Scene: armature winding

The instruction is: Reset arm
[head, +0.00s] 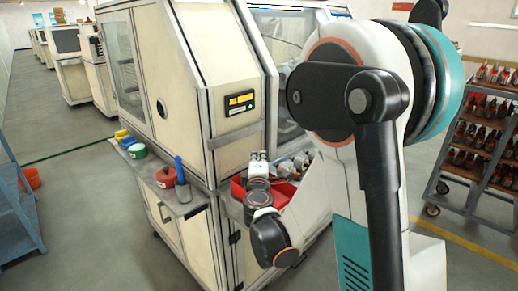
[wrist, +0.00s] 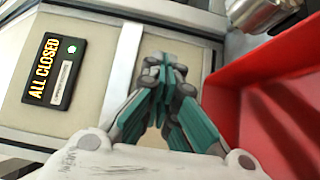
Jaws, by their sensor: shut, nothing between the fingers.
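My gripper (wrist: 165,68) points forward in the wrist view, its teal-lined fingers meeting at the tips with nothing between them. In the head view my gripper (head: 258,156) is small, at the front of the cream machine (head: 215,75), close to a red bin (head: 238,188). My white arm stands large in the right half of the head view and hides part of the machine and bin. The machine's display (head: 240,103) is lit; in the wrist view the display (wrist: 55,72) reads "ALL CLOSED" beside a green light.
The red bin's wall (wrist: 285,110) is close at the gripper's right, with a metal part (wrist: 262,12) above it. A wheeled rack (head: 440,187) stands right, a blue shelf (head: 15,215) left. Floor between is clear.

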